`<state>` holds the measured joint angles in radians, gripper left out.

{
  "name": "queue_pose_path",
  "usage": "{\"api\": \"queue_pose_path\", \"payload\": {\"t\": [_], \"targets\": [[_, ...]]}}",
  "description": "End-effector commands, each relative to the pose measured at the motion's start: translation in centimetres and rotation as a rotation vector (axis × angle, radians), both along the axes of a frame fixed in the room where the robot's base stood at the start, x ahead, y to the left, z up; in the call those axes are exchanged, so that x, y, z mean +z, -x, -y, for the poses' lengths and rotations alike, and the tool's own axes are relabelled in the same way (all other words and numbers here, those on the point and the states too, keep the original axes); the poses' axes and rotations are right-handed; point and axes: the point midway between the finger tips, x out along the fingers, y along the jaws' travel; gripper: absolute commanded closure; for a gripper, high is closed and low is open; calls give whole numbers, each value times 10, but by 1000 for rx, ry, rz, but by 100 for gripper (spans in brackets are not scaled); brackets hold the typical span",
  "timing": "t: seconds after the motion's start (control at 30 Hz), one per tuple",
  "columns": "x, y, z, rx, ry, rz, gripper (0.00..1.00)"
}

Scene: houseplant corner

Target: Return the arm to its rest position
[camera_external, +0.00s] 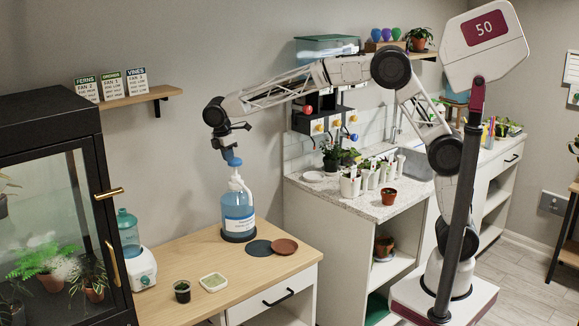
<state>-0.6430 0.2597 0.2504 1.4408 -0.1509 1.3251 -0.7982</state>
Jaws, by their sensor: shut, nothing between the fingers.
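My arm reaches left from its base at the right, over the wooden counter (185,262). My gripper (234,162) points down and is shut with nothing between its fingers. It is right above the white pump head of a large blue-liquid bottle (238,212); whether the fingertips touch the pump cannot be told. The bottle stands upright on a dark round base near the back of the counter.
A dark flat disc (258,248) and a brown saucer (285,246) lie right of the bottle. A small dark pot (182,291), a pale dish (213,282) and a blue-topped dispenser (129,233) stand on the counter. A glass cabinet (60,215) rises at left.

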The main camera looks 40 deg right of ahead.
Motion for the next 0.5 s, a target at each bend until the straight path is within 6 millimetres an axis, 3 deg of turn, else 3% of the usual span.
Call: {"api": "queue_pose_path", "payload": {"t": [0.5], "targets": [[10,0,-2,0,0,0,100]]}}
